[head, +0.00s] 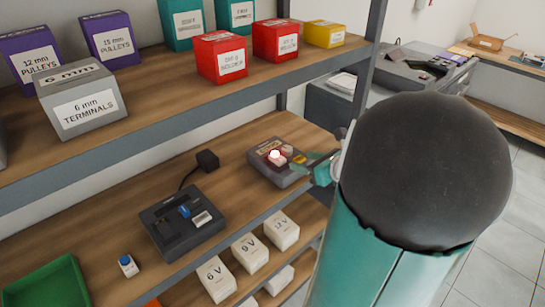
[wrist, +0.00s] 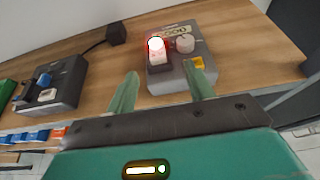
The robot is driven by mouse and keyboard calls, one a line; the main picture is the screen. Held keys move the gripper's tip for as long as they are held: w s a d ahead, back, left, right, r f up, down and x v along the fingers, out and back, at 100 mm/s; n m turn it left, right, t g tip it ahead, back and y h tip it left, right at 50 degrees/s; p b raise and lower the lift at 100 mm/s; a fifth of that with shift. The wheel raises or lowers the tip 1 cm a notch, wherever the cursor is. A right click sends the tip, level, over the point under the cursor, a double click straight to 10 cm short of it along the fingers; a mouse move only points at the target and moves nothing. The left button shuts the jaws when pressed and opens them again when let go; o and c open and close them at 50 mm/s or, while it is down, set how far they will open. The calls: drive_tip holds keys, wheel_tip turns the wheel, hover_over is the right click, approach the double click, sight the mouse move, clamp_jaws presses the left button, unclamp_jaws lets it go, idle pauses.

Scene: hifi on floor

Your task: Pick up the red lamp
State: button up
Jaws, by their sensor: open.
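The red lamp (wrist: 156,48) glows on top of a grey box (wrist: 160,84) on the wooden shelf. In the head view the lamp (head: 275,155) also glows on the same box (head: 292,180), near the shelf's right end. My gripper (wrist: 163,82) is open and empty, with its two green fingers pointing toward the box. The lamp is beyond the fingertips, in the gap between them and nearer the left finger. In the head view my gripper (head: 322,166) is just right of the box, partly hidden by my arm.
A pale knob (wrist: 185,43) stands beside the lamp on the box. A dark device (head: 181,222) and a black adapter (head: 207,160) sit left on the same shelf. An upper shelf (head: 180,85) with labelled boxes hangs above. A grey post (head: 362,75) stands at the right.

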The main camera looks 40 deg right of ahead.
sight(277, 154)
drive_tip(key=shift+a+x, duration=0.2)
drive_tip(key=shift+x, duration=2.35)
drive_tip(key=shift+a+x, duration=0.2)
drive_tip(key=shift+x, duration=2.4)
drive_tip(key=shift+f, duration=0.1)
drive_tip(key=shift+s, duration=0.1)
drive_tip(key=c, duration=1.1)
drive_tip(key=shift+c, duration=0.2)
drive_tip(key=shift+r, duration=0.55)
wheel_tip(277, 154, up, 2)
drive_tip(key=shift+r, duration=0.15)
drive_tip(key=w+r+v, duration=0.1)
drive_tip(key=r+v, duration=0.2)
drive_tip(key=v, duration=1.3)
drive_tip(key=shift+r, duration=0.3)
